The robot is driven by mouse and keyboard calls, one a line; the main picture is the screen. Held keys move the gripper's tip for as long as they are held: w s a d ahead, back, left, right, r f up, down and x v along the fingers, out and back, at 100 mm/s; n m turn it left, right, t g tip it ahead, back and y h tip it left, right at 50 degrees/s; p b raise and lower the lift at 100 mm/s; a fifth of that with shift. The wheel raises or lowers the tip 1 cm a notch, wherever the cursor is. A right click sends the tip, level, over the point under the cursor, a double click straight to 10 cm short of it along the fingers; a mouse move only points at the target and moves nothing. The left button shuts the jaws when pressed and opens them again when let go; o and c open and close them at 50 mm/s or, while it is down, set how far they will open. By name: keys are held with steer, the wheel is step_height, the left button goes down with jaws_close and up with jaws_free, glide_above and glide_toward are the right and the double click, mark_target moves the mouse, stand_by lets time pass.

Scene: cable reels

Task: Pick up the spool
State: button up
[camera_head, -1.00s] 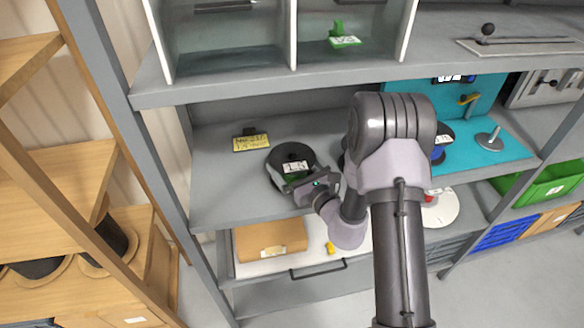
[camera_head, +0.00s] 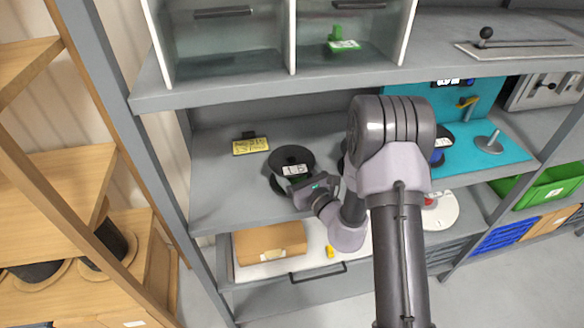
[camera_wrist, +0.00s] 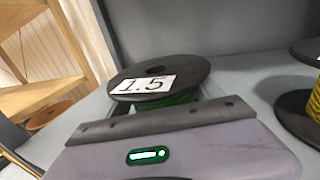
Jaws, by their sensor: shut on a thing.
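The spool (camera_head: 291,157) is a black reel with green winding and a white label, which reads 1.5 in the wrist view (camera_wrist: 158,70). It is at the left of the middle shelf in the head view. My gripper (camera_head: 304,184) is at its near right side and is shut on it. In the wrist view the gripper body (camera_wrist: 170,140) covers the spool's lower part, so the fingers and the lower flange's contact with the shelf are hidden.
A yellow label (camera_head: 250,146) stands behind the spool to the left. Another black reel with yellow winding (camera_wrist: 312,95) is close on the right in the wrist view. The upper shelf (camera_head: 270,88) overhangs. A cardboard box (camera_head: 270,242) lies in the tray below.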

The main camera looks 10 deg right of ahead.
mark_target(292, 156)
step_height(292, 156, up, 4)
steer(key=shift+f+p, duration=0.15)
steer(key=shift+p, duration=0.65)
steer(key=s+d+r, duration=0.1)
steer(key=s+d, duration=1)
steer(key=shift+s, duration=0.4)
